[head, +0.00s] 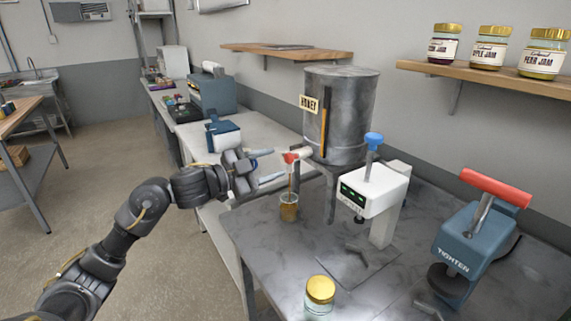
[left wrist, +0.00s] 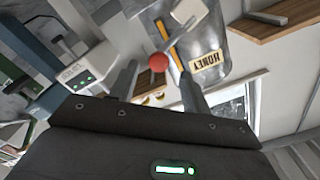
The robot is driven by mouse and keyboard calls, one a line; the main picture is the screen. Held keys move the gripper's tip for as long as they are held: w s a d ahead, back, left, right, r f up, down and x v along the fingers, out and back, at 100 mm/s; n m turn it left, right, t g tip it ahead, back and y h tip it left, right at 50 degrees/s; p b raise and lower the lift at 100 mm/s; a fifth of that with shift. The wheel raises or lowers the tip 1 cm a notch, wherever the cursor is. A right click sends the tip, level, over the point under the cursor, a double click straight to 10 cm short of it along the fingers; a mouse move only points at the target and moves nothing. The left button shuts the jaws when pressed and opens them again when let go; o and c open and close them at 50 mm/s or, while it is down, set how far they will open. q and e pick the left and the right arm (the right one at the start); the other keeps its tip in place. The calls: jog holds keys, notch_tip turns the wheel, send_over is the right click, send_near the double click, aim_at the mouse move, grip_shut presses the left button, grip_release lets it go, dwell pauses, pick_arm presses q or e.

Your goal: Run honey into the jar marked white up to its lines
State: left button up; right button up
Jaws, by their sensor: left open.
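The grey metal honey tank (head: 340,110), labelled HONEY, stands on legs at the back of the table; it also shows in the left wrist view (left wrist: 215,45). Its tap has a red knob (head: 290,157), which shows as a red ball in the left wrist view (left wrist: 158,62). A thin amber line runs from the tap down to a small jar (head: 288,208) that looks amber inside. I cannot make out a white mark or lines on it. My left gripper (head: 271,167) is open, with its fingers (left wrist: 158,75) on either side of the knob; contact is unclear.
A white machine with a blue knob (head: 385,195) stands right of the tank. A blue TIGHTEN machine (head: 470,240) with a red handle is farther right. A gold-lidded jar (head: 320,292) stands at the front. Jam jars line the wall shelf (head: 480,75).

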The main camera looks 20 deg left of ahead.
pick_arm(q)
jog(key=shift+v, duration=1.75)
dwell(6.2)
